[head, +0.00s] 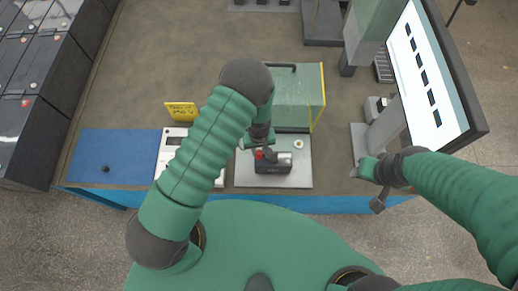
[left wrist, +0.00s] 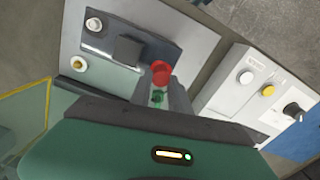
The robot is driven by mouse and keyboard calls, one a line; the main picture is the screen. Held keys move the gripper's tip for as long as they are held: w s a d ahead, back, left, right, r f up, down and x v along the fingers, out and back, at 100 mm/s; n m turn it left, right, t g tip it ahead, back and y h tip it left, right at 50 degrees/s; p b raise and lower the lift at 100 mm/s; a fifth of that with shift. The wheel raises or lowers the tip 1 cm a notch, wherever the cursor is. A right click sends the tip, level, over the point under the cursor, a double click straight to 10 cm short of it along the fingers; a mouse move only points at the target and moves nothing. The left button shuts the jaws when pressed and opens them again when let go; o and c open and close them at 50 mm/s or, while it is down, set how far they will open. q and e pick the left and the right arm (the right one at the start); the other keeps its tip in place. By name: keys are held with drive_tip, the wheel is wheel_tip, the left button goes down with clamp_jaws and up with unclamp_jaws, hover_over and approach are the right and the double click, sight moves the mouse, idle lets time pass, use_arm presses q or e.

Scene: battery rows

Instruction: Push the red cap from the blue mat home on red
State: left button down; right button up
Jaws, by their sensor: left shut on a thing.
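The red cap (head: 259,154) is in my left gripper (head: 263,147), which is shut on it. It also shows in the left wrist view (left wrist: 161,72), between the fingertips at one end of the dark battery (left wrist: 128,48). In the head view the battery (head: 272,169) stands on a grey plate (head: 242,180), with a pale terminal (head: 284,160) right of the cap. The cap overlaps the battery's left end; I cannot tell whether it is seated. The blue mat (head: 125,150) at the left holds a small black cap (head: 105,169). My right gripper (head: 367,187) is open and empty.
A cream ring (head: 299,144) lies on the plate. A green box (head: 299,88) stands behind, a screen (head: 428,75) at the right.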

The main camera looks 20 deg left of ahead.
use_arm(q)
drive_tip(key=c, duration=0.7)
unclamp_jaws()
drive_tip(key=shift+o, duration=0.2)
drive_tip(key=shift+r, duration=0.1)
drive_tip(key=shift+r+p, duration=2.65)
drive_tip(key=shift+r, duration=0.75)
